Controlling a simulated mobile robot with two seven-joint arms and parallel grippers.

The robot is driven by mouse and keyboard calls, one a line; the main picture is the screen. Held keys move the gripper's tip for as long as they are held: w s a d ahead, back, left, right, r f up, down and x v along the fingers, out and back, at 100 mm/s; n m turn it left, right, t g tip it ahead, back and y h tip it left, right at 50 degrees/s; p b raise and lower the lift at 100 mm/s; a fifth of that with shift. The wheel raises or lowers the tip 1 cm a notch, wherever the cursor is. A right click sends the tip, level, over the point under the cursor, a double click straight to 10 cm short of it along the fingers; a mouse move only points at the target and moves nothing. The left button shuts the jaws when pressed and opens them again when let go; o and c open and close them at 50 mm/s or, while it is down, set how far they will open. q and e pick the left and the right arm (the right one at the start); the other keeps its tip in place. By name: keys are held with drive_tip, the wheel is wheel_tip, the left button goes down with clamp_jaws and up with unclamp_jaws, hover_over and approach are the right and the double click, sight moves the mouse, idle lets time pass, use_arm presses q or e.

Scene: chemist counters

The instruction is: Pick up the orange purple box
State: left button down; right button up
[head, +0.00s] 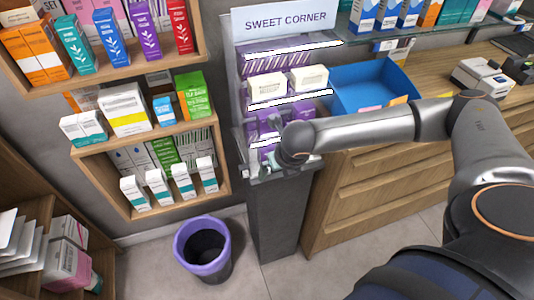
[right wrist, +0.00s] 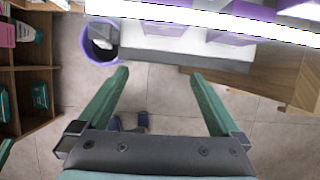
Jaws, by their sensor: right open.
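I cannot single out one orange purple box. Purple boxes (head: 268,122) sit on the lower tiers of the SWEET CORNER stand (head: 275,210), partly hidden by my right arm. A purple and white box (right wrist: 232,38) also shows at the top of the right wrist view. My right gripper (head: 263,168) is at the front of the stand's lowest tier. In the right wrist view its two green fingers (right wrist: 160,76) are spread apart with nothing between them, below the stand's edge. My left gripper is out of view.
A purple waste bin (head: 203,248) stands on the floor left of the stand. Wooden wall shelves (head: 150,135) with medicine boxes are at left. A blue tray (head: 372,88) rests on the wooden counter (head: 350,205) at right. Open floor lies in front.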

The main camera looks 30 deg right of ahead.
drive_tip(key=w, duration=0.2)
drive_tip(key=w+d, duration=0.1)
drive_tip(key=w, duration=0.2)
drive_tip(key=shift+w, duration=0.3)
drive_tip(key=shift+d+f, duration=0.1)
drive_tip(key=shift+f, duration=0.5)
drive_tip(key=c, duration=1.4)
